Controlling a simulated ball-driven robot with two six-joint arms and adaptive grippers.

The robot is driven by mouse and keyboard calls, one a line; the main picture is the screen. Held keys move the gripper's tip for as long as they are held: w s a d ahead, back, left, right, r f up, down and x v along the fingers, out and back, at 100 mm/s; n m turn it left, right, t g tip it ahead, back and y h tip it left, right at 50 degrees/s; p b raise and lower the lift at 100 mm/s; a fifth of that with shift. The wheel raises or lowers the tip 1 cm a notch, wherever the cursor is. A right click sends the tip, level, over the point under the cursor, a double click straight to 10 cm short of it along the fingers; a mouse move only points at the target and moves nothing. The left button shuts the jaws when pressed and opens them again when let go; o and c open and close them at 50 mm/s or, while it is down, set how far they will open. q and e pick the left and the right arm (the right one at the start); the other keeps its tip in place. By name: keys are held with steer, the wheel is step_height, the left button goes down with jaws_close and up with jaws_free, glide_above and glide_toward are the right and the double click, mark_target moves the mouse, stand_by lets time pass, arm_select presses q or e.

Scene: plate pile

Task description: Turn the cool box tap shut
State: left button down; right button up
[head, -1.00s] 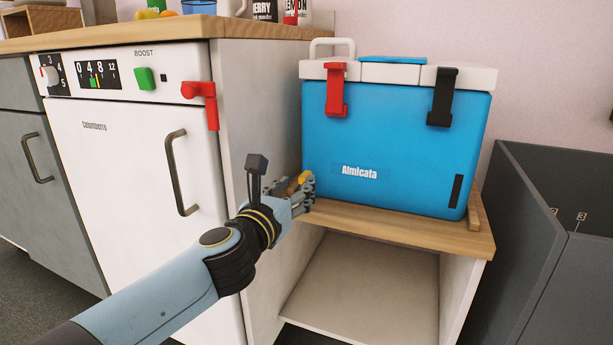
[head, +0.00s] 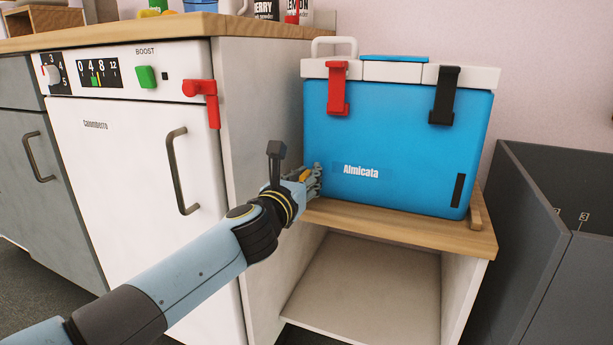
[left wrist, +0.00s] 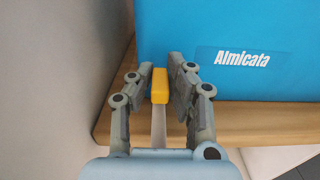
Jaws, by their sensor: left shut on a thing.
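The cool box (head: 390,140) is blue with a white lid and stands on a low wooden shelf. A yellow piece (left wrist: 160,86), apparently the tap's handle, sits low by the box's left end. My left gripper (head: 315,180) is at that lower left corner. In the left wrist view its two fingers (left wrist: 168,88) are closed on either side of the yellow piece, with a pale stem below it. In the head view the yellow piece (head: 304,175) is mostly hidden by my gripper, and the tap's body is hidden. My right gripper is out of view.
A white appliance (head: 110,200) with a grey handle and a red lever stands at the left. The cabinet's side wall (head: 258,120) is close beside my left gripper. The wooden shelf (head: 400,228) has an open compartment below. A dark grey unit (head: 555,250) stands right.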

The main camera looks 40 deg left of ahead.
arm_select(q)
steer(key=shift+r+m+h, duration=0.15)
steer(key=shift+m+h, duration=0.15)
steer(key=shift+h, duration=0.2)
steer(key=shift+a+m+h+p, duration=0.1)
steer(key=shift+m+h+p, duration=0.3)
steer(key=shift+h+p, duration=0.15)
steer(key=shift+m+t+h, duration=0.3)
steer(key=shift+m+h, duration=0.1)
steer(key=shift+h, duration=0.25)
steer(key=shift+m+h, duration=0.5)
steer(key=shift+h, duration=0.3)
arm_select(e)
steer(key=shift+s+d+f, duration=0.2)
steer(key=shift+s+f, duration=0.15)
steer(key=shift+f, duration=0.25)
arm_select(q)
steer(key=c, duration=1.3)
jaws_free()
steer(key=shift+s, duration=0.1)
